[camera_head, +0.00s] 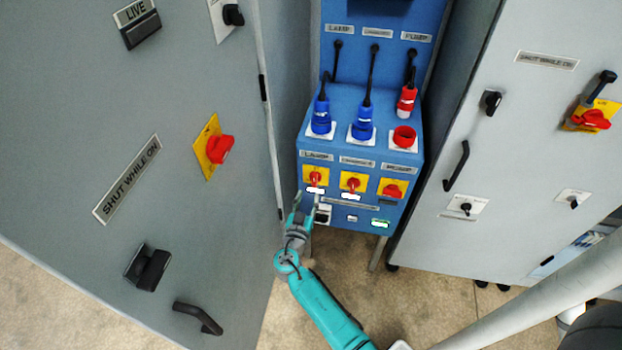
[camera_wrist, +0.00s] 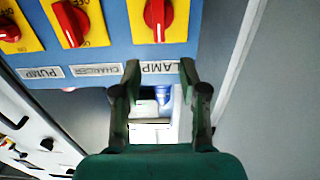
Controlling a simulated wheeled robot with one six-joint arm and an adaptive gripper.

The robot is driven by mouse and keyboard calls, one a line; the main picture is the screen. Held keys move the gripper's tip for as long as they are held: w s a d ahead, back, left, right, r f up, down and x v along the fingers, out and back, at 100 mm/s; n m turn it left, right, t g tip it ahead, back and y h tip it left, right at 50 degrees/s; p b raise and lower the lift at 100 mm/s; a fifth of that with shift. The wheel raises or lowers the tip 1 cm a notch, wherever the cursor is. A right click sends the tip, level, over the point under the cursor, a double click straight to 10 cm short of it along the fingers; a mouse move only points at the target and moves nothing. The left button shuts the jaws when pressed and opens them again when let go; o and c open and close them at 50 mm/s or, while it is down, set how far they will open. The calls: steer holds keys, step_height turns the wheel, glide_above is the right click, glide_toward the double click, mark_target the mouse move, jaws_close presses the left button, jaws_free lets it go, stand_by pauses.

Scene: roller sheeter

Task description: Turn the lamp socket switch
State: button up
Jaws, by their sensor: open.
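The lamp socket switch is a red rotary knob on a yellow plate (camera_head: 315,179), leftmost of three on the blue socket box. Its knob stands about upright in the head view. In the wrist view the lamp switch (camera_wrist: 158,14) is at the top, cut by the frame edge, with the LAMP label (camera_wrist: 155,68) below its plate. My gripper (camera_head: 306,198) is open and empty, just below the lamp switch in the head view. In the wrist view its fingertips (camera_wrist: 160,72) straddle the label region, and nothing is between them at the knob.
The charger switch (camera_head: 353,184) and pump switch (camera_head: 392,190) sit to the right. Blue plugs (camera_head: 321,118) and a red plug (camera_head: 406,102) with cables are above. Grey cabinets flank the box, the left one (camera_head: 85,130) close to my arm. Some floor (camera_head: 345,255) is clear below.

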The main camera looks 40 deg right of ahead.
mark_target(314, 177)
steer(key=x, duration=0.9)
steer(key=shift+d, duration=0.1)
jaws_close()
